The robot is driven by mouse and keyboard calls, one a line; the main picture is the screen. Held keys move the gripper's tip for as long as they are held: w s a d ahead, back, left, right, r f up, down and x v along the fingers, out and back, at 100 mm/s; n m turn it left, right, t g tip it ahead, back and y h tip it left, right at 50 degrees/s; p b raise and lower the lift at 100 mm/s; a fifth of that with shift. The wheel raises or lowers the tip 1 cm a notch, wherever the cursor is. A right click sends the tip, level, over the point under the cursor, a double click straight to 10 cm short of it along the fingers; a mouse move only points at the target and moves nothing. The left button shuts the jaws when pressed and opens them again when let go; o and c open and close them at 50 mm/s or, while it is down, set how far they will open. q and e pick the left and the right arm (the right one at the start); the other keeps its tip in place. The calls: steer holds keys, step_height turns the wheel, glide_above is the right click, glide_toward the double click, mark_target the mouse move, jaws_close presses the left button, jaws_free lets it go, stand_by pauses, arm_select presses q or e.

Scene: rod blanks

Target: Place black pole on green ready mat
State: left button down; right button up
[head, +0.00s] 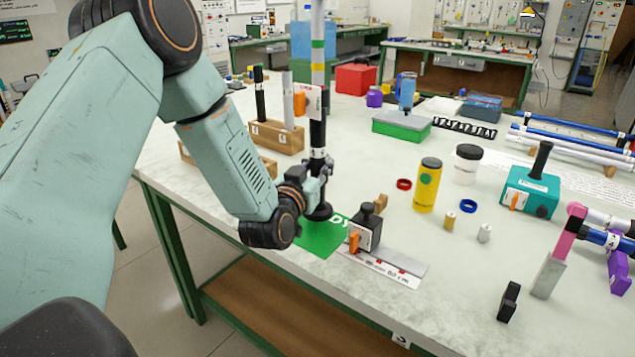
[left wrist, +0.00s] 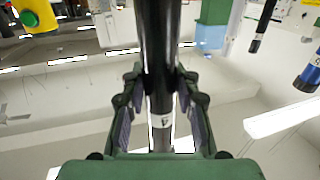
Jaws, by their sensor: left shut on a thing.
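The black pole (head: 318,132) stands upright in the head view, with a white label band on its shaft and a wide dark foot. A pale length with green and yellow bands shows in line above it. My left gripper (head: 317,172) is shut around the pole's lower part; the left wrist view shows the shaft (left wrist: 158,45) between the fingers. The green ready mat (head: 318,243) lies near the table's front edge. The foot overlaps the mat's far part in the picture; I cannot tell whether it touches. My right gripper is not in view.
A small black weight-like block (head: 366,228) with an orange clip stands right beside the mat, near a metal rule (head: 398,262). A wooden block (head: 275,138) holding upright rods stands behind left. A yellow cylinder (head: 428,188) stands right.

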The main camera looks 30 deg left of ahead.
arm_select(q)
steer(key=shift+s+d+f+b, duration=0.1)
steer(key=shift+f+b, duration=0.05)
steer(key=shift+f, duration=0.45)
steer(key=shift+s+f+b, duration=0.1)
steer(key=shift+f+b, duration=0.05)
steer(key=shift+f, duration=0.45)
steer(key=shift+w, duration=0.1)
steer(key=shift+f, duration=0.2)
steer(key=c, duration=1.3)
jaws_free()
steer(key=shift+c, duration=0.2)
steer(key=o, duration=0.3)
steer(key=shift+f, duration=0.1)
steer(key=shift+o, duration=0.2)
steer(key=shift+r, duration=0.3)
steer(key=s+d+p, duration=0.2)
steer(key=s, duration=1)
steer(key=shift+f, duration=0.1)
